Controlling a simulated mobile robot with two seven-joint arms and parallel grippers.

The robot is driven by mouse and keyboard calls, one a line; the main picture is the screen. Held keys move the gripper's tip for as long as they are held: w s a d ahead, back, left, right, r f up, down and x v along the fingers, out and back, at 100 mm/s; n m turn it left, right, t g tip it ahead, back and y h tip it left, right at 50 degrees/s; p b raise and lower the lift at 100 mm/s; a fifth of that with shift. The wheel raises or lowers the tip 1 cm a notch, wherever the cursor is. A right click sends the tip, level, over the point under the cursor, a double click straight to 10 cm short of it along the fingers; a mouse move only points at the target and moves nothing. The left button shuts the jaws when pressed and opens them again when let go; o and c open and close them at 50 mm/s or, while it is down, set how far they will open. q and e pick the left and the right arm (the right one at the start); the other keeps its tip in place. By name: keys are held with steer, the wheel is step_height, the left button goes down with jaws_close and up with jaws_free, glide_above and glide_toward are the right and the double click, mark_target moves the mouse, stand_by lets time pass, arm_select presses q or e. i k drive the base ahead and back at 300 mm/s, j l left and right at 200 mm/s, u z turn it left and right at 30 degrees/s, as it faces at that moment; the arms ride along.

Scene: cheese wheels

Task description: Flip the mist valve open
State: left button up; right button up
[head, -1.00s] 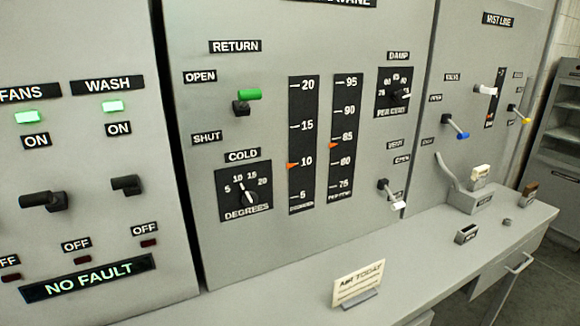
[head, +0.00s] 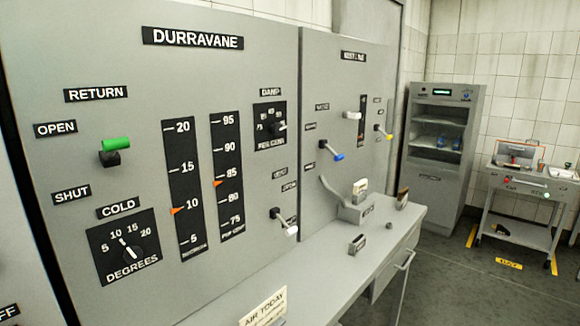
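The mist line panel (head: 372,190) is the right-hand grey panel, under a small black title plate. Its valve lever (head: 338,157) has a blue tip on a dark base and points down and to the right. It sits between a small upper label, which reads as open, and a lower label (head: 309,167) too small to read surely. A white-tipped handle (head: 351,115) and a yellow-tipped lever (head: 384,135) are on the same panel, either side of a narrow black gauge (head: 362,120). Neither of my grippers is in view.
The Durravane panel (head: 150,80) stands to the left, with a green return lever (head: 116,144) and a white-tipped lever (head: 290,230). A grey desk ledge (head: 335,275) juts out below, bearing small items. A cabinet (head: 440,165) and cart (head: 525,190) stand right, beyond open floor.

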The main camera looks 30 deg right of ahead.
mark_target(334, 153)
steer(key=z, duration=1.25)
steer(key=i+l+u, duration=0.1)
steer(key=u, duration=0.8)
steer(key=i+l+u, duration=0.1)
steer(key=l+u, duration=0.9)
steer(key=l, duration=0.65)
steer(key=l+u, duration=0.3)
steer(key=l, duration=1.15)
steer(key=k+l, duration=0.15)
steer(key=l, duration=0.3)
steer(key=l+u, duration=0.1)
steer(key=l, duration=0.4)
steer(key=k+l, duration=0.15)
steer(key=l, duration=0.3)
